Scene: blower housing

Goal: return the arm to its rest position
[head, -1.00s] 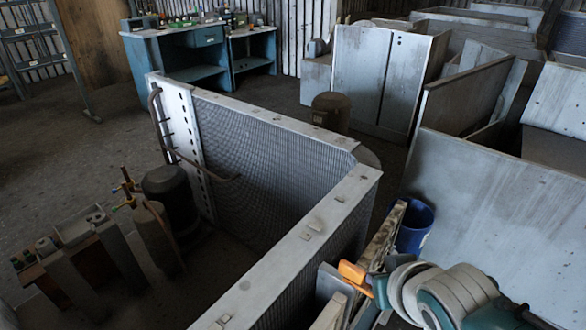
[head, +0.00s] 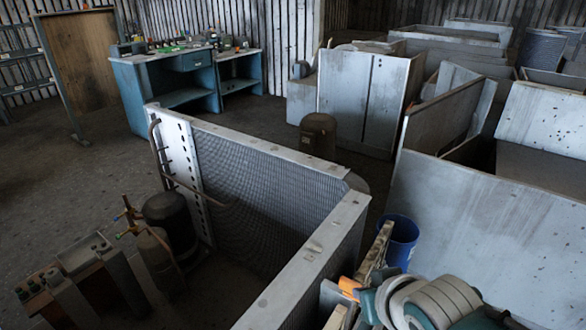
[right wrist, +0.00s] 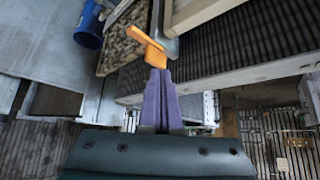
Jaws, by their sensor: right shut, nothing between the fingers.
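My right arm (head: 425,303) is at the lower right of the head view, bent in front of the metal housing with the mesh panel (head: 262,185). In the right wrist view my right gripper (right wrist: 157,68) has its purple fingers together, shut and empty. An orange piece (right wrist: 147,48) shows right at the fingertips; I cannot tell whether it touches them. It also shows at the arm's left end in the head view (head: 348,287). My left arm and gripper are not in view.
A blue bucket (head: 399,243) and a worn board (head: 375,254) are close beyond my right arm. Large grey panels (head: 490,220) stand to the right. Gas cylinders (head: 158,258) stand at left. A teal workbench (head: 165,88) is at the back, with open floor (head: 60,180) left of it.

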